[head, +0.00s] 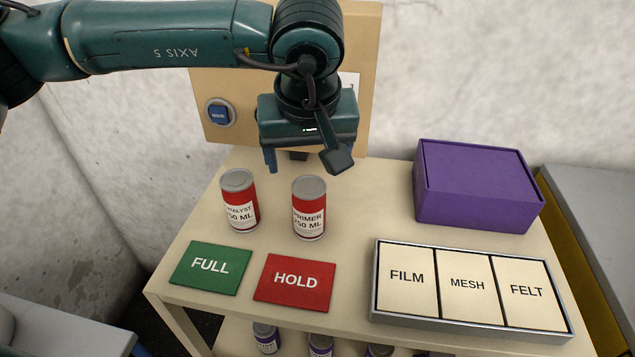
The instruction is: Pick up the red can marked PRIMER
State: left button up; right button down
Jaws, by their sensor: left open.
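The red can marked PRIMER (309,210) stands upright on the beige bench top, with a grey lid and a white label reading 750 ML. A similar red can marked CATALYST (240,203) stands upright just to its left, with a gap between them. My left gripper (304,164) is open and empty above and slightly behind the PRIMER can, fingers pointing down. It appears apart from both cans. My right gripper is not in view.
A green FULL card (210,282) and a red HOLD card (293,297) lie in front of the cans. A framed tray (470,324) with FILM, MESH and FELT panels lies right. A purple box (475,192) stands behind it. A panel with a blue button (219,114) rises behind.

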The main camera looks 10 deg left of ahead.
aim_at(309, 186)
pick_arm(q)
jog(key=x, duration=0.4)
jog(key=p+x, duration=0.1)
jog(key=x, duration=0.1)
jog(key=shift+w+a+f, duration=0.2)
jog(key=shift+w+a, duration=0.2)
jog(key=shift+w, duration=0.05)
jog(key=shift+w+f, duration=0.2)
jog(key=shift+f, duration=0.25)
jog(key=x, duration=0.1)
jog(key=p+x, duration=0.1)
jog(key=x, duration=0.1)
jog(key=shift+w+d+f, duration=0.2)
jog(key=shift+d+f, duration=0.1)
jog(key=shift+f, duration=0.05)
jog(key=shift+w+f+t, duration=0.15)
jog(key=shift+f+t, duration=0.15)
jog(key=shift+f, duration=0.2)
jog(key=shift+r, duration=0.1)
jog(key=c, duration=1.3)
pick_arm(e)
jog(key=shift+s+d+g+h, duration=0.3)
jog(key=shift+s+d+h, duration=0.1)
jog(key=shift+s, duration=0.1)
